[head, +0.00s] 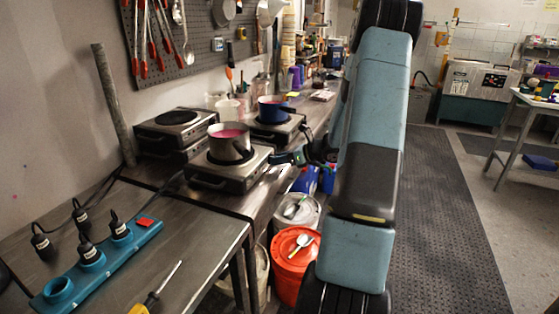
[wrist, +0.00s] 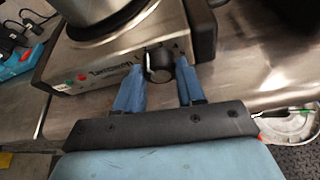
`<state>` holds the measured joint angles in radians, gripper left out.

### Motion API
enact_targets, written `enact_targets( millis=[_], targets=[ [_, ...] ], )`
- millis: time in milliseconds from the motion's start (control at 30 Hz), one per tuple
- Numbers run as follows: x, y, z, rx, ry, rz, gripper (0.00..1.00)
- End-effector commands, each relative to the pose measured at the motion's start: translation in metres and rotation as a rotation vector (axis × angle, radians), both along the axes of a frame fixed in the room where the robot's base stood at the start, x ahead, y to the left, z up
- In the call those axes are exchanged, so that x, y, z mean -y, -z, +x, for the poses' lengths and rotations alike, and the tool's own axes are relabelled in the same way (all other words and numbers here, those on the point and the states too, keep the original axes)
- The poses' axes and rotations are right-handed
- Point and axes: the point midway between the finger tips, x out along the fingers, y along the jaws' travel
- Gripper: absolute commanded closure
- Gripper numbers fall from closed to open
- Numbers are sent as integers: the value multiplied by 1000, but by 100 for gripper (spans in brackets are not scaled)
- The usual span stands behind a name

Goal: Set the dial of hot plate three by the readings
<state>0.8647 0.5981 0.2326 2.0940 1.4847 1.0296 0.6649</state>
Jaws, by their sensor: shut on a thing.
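The front hot plate (head: 205,183) carries a steel pot (head: 229,148) with pink liquid. In the wrist view its metal front panel (wrist: 105,72) shows a printed name, small red and green lights and a black dial (wrist: 158,65). My gripper (wrist: 161,72) has its blue fingers on either side of this dial, shut on it. In the head view my gripper (head: 287,157) is at the right end of this hot plate, and the dial is hidden. The dial's setting and the plate's number cannot be read. No readings are legible.
Another hot plate (head: 172,121) stands empty behind, and one with a blue pot (head: 270,108) stands farther back. A teal power strip (head: 105,262) with black plugs lies on the near table.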

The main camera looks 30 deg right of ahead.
Motion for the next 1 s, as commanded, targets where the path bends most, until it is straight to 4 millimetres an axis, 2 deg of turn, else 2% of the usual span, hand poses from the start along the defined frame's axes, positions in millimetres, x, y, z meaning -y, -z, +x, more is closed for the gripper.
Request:
enact_targets(
  millis=[333,833,867,1000],
  targets=[
    [2,2,0,-76,2,92,92],
    [2,2,0,-84,3,104,92],
    [2,2,0,-84,3,104,59],
    [2,1,0,-83,2,104,45]
  ],
)
